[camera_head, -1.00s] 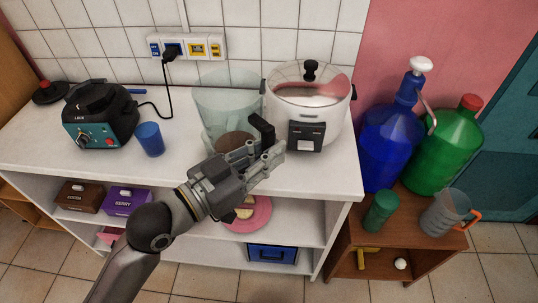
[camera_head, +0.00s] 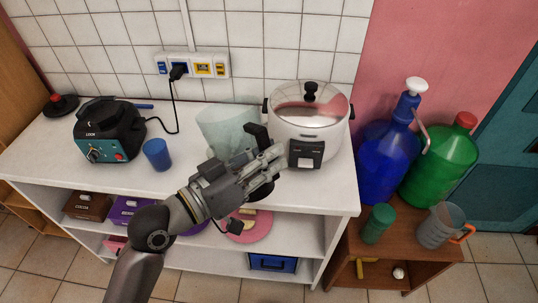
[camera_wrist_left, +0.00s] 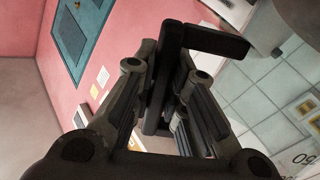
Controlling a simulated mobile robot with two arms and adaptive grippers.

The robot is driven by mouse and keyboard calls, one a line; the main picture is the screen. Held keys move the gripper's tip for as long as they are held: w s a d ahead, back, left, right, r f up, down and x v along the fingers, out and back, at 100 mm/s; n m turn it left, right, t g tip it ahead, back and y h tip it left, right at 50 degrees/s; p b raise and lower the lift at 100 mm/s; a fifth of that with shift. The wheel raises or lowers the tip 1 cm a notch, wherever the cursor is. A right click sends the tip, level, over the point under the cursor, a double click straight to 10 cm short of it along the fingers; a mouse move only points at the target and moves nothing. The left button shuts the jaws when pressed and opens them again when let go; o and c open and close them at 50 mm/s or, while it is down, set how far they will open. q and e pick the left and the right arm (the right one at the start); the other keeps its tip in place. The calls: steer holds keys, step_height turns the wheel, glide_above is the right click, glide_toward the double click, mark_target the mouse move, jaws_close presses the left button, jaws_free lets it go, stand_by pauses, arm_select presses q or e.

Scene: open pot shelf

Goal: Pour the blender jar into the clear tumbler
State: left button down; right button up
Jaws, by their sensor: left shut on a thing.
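The blender jar (camera_head: 222,125) is a pale, see-through jar with a black handle (camera_head: 257,136). It is over the front of the white counter, left of the rice cooker, with its wide mouth up and to the left. A dark part, apparently its base, shows below my gripper. My left gripper (camera_head: 268,165) is shut on the jar's handle and covers much of the jar's lower part. In the left wrist view the fingers (camera_wrist_left: 165,100) close around the black handle (camera_wrist_left: 205,40). I cannot make out a clear tumbler for certain. My right gripper is not in view.
A white rice cooker (camera_head: 308,128) stands close right of my gripper. A blue cup (camera_head: 157,154) and the blender base (camera_head: 108,132) are on the left. A green cup (camera_head: 378,222), a clear orange-handled jug (camera_head: 440,226) and large bottles stand on the brown side table (camera_head: 405,262).

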mark_target(248, 132)
arm_select(q)
steer(key=shift+w+a+r+n+p, duration=0.15)
steer(key=shift+r+n+p, duration=1.05)
steer(key=shift+r+p, duration=0.2)
steer(key=shift+w+a+r+n+p, duration=0.2)
steer(key=shift+w+a+n+p, duration=0.6)
steer(key=shift+n, duration=0.3)
steer(key=shift+w+a+r+n+p, duration=0.25)
steer(key=shift+w+a+n+p, duration=0.4)
steer(key=shift+n, duration=0.25)
steer(key=shift+w+a+n+p, duration=0.75)
steer(key=shift+w+n+p, duration=0.2)
steer(key=shift+n, duration=0.25)
steer(key=shift+w+a+n+p, duration=0.7)
steer(key=shift+w+n, duration=0.05)
steer(key=shift+n, duration=0.15)
